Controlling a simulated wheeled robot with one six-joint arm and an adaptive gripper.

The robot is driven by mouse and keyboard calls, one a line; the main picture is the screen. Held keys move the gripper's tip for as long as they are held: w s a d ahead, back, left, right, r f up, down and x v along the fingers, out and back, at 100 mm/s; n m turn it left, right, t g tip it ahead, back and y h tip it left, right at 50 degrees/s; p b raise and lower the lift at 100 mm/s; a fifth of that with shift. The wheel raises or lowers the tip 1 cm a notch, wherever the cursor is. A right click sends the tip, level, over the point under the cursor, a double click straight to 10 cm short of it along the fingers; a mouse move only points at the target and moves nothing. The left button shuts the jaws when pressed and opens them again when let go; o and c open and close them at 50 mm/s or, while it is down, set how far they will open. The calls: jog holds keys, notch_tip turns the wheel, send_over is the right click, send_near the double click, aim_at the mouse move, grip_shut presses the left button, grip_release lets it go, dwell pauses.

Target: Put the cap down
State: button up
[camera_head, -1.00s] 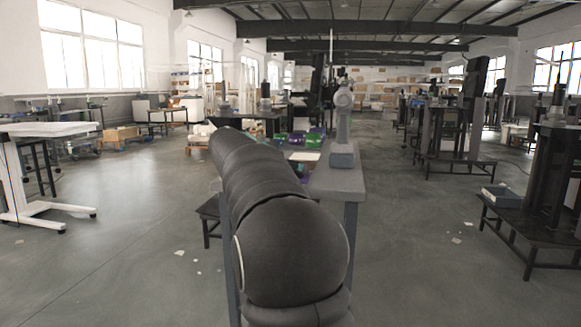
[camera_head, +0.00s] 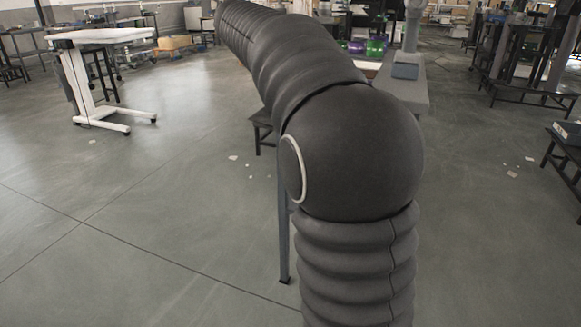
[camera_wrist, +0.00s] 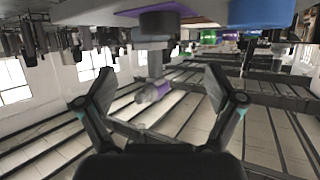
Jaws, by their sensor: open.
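My gripper (camera_wrist: 158,72) is open in the wrist view, with its two fingers wide apart and nothing held between them. That view is upside down. I cannot make out a cap for certain in either view. A blue round thing (camera_wrist: 262,12) is cut off by the top edge of the wrist view. A grey upright device (camera_wrist: 155,62) with a purple-banded end shows beyond the fingers. In the head view my arm hides my gripper and part of the table (camera_head: 408,92). Green (camera_head: 375,47) and purple (camera_head: 355,46) rounded items lie at the table's far part.
The grey device's blue-grey base (camera_head: 405,70) stands on the table. A white wheeled table (camera_head: 100,37) is at the left. A dark bench (camera_head: 530,92) is at the right. Open floor lies to the left, with small scraps on it.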

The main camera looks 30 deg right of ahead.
jog(key=shift+s, duration=0.1)
jog(key=s+a+f+n+t+y, duration=0.3)
jog(key=s+a+f+n+y, duration=1)
jog(key=s+a+f, duration=1.2)
jog(key=s+f+n, duration=0.3)
jog(key=shift+a, duration=0.25)
jog(key=shift+s, duration=0.1)
notch_tip(320, 180, up, 6)
jog(key=p, duration=0.6)
